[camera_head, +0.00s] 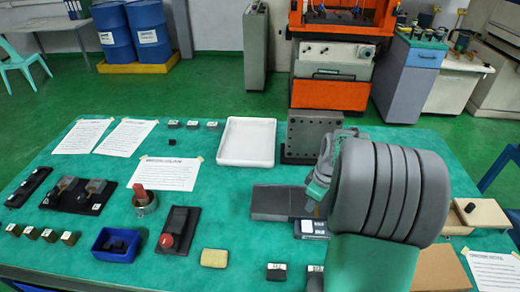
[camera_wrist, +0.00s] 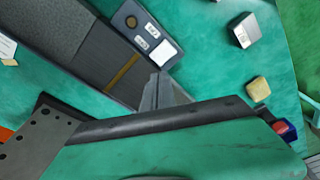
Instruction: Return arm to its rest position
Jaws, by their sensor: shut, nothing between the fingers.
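My arm (camera_head: 390,190) fills the right of the head view, its large grey and green links hiding part of the table. My gripper (camera_head: 316,196) shows only partly, at the left side of these links, above the dark grey flat plate (camera_head: 270,202) and a small labelled device (camera_head: 311,227). In the wrist view, narrow grey fingers (camera_wrist: 160,90) lie close together with nothing held. The dark plate (camera_wrist: 95,60) and the labelled device (camera_wrist: 148,33) are beyond them. How high the gripper is above these is hard to tell.
On the green table stand a drilled steel block (camera_head: 312,135), a white tray (camera_head: 247,142), a blue bin (camera_head: 115,244), a yellow sponge (camera_head: 214,258) and a wooden fixture (camera_head: 478,215). Several small labelled blocks and paper sheets lie around. Bare table shows left of the dark plate.

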